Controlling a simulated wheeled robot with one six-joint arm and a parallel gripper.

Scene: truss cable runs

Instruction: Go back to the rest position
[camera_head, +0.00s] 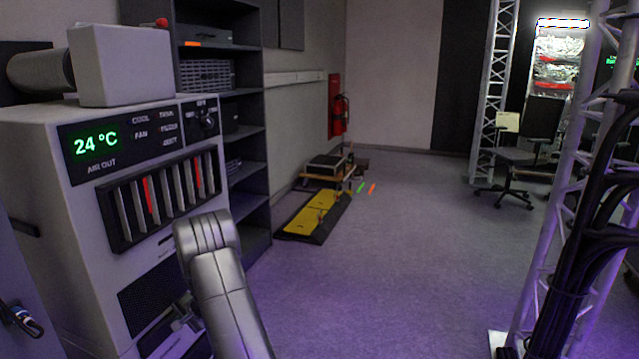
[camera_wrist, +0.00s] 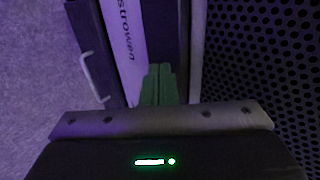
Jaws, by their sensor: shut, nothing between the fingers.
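My gripper (camera_wrist: 158,84) shows in the wrist view as two green fingers pressed together, with nothing between them. It points at a pale strip with dark lettering (camera_wrist: 125,45), and a dark perforated panel (camera_wrist: 265,50) lies close on its right. In the head view my grey arm reaches down in front of the air unit (camera_head: 50,230), a pale cabinet with a green "24 °C" display. The arm hides part of the cabinet's lower right front, and the fingers cannot be made out there.
A dark shelf rack (camera_head: 255,190) stands behind the cabinet. A yellow-and-black floor plate (camera_head: 312,215) and a low cart (camera_head: 325,175) lie beyond. A truss with black cables (camera_head: 590,230) rises at right, near an office chair (camera_head: 510,175). The middle floor (camera_head: 400,270) is clear.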

